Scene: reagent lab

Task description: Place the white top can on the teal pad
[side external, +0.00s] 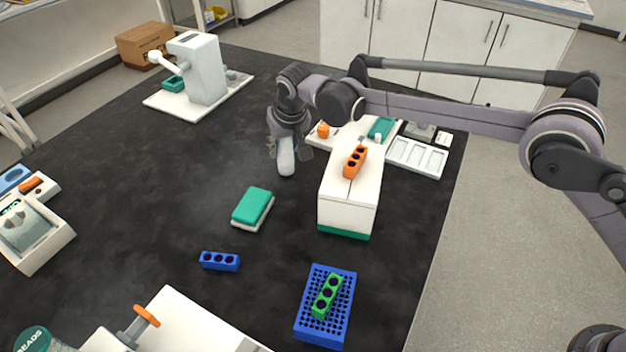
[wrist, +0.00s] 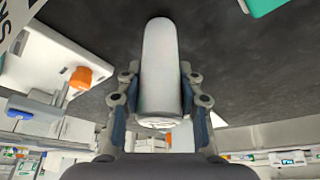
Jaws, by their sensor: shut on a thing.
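My gripper (side external: 289,146) is shut on a pale white can (side external: 286,163), held above the black bench, left of the white box. In the wrist view the can (wrist: 160,55) is a long rounded cylinder between the two fingers (wrist: 159,90), with small dark marks on its near end. The teal pad (side external: 253,204) lies on the bench with a white layer under it, nearer the camera and to the left of the can. A teal corner (wrist: 265,5) shows at the top right of the wrist view. The can is apart from the pad.
A white box (side external: 348,205) with an orange rack (side external: 355,161) on top stands right of the pad. A blue three-hole block (side external: 220,261) and a blue rack (side external: 311,328) carrying a green block (side external: 327,296) lie nearer the camera. Bench left of the pad is clear.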

